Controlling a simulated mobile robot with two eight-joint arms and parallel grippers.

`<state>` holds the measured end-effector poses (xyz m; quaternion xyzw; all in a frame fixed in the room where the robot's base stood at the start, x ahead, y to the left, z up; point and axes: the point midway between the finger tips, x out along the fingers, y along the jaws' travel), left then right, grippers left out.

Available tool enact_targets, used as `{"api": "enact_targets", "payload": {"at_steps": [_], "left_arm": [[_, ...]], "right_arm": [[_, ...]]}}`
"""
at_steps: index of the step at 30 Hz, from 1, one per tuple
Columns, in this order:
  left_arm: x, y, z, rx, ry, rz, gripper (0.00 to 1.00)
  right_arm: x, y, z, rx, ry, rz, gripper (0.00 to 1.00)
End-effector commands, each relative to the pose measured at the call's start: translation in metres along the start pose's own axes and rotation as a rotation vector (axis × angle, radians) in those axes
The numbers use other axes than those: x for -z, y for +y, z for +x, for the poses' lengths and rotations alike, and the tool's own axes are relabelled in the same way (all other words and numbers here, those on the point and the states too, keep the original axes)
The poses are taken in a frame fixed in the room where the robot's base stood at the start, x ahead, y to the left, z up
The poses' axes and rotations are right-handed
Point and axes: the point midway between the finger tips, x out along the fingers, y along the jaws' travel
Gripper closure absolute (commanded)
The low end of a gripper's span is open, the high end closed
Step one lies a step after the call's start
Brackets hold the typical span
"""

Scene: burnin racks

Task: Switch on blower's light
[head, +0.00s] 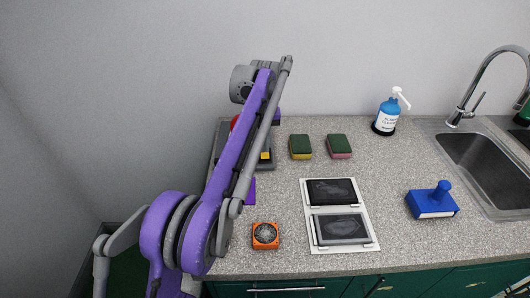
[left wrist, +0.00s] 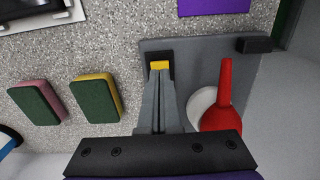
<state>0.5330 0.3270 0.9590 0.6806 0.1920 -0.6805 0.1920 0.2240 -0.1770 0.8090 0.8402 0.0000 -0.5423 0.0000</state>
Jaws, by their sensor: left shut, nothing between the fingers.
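A red blower (left wrist: 224,100) with a bulb and a thin nozzle lies on a flat grey base (left wrist: 190,52) in the left wrist view. In the head view, only a bit of red (head: 234,122) and parts of the base (head: 222,135) show behind my left arm. A yellow block in a black mount (left wrist: 160,66) is on the base beside the blower; I cannot tell if it is the light's switch. My left gripper (left wrist: 160,82) is shut and empty, its tips at or just over the yellow block; contact is unclear. My right gripper is not in view.
Two sponges (head: 300,147) (head: 339,146) stand right of the base. An orange fan-like box (head: 265,235), a white panel with dark screens (head: 310,220), a blue handled block (head: 433,203) and a blue pump bottle (head: 386,116) are on the counter. A sink (head: 487,165) is far right.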

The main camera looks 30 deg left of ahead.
Motion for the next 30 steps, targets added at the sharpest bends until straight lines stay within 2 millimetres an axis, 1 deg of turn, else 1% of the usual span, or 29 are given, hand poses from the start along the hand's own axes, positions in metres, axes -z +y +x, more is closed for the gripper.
{"api": "enact_targets", "payload": {"at_steps": [14,30], "left_arm": [[0.0,0.0,0.0011,0.0,0.0,0.0,1.0],[0.0,0.0,0.0092,0.0,0.0,0.0,1.0]], "right_arm": [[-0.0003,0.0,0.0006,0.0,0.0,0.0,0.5],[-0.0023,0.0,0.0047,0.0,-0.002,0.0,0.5]]}}
